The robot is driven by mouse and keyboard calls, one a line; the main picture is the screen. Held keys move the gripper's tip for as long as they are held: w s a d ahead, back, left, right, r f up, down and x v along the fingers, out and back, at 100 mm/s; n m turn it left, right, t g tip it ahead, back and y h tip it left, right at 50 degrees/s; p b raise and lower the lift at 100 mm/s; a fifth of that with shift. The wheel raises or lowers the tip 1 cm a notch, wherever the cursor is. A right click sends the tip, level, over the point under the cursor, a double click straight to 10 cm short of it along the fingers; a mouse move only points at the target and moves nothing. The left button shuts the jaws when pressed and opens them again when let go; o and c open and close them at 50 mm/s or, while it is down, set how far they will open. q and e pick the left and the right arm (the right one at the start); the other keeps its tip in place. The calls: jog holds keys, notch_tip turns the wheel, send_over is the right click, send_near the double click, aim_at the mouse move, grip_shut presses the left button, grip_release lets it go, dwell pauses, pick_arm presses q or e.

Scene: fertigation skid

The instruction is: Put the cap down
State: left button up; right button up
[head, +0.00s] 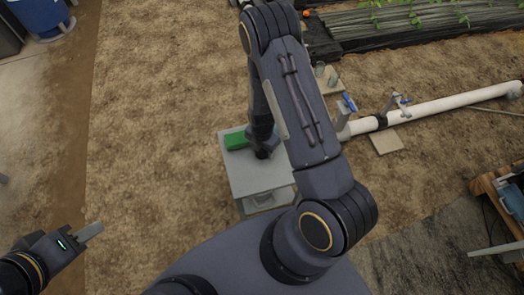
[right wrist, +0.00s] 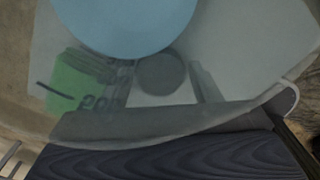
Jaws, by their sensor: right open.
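A dark grey round thing, which looks like the cap (right wrist: 160,73), lies on the pale table top in the right wrist view. My right gripper (right wrist: 162,88) is open, with one finger on each side of the cap and a visible gap at each side. In the head view my right gripper is over the small grey table (head: 256,178), mostly hidden by my own arm, and the cap cannot be made out there. My left gripper (head: 90,232) is at the lower left, away from the table; its finger gap cannot be made out.
A green block (head: 236,141) sits on the table beside my right gripper; it also shows in the right wrist view (right wrist: 75,85). A white pipe (head: 440,107) with blue-handled valves lies to the right. A blue barrel (head: 42,15) stands at the top left. Bare ground lies left of the table.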

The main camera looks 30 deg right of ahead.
jog(key=c, duration=0.8)
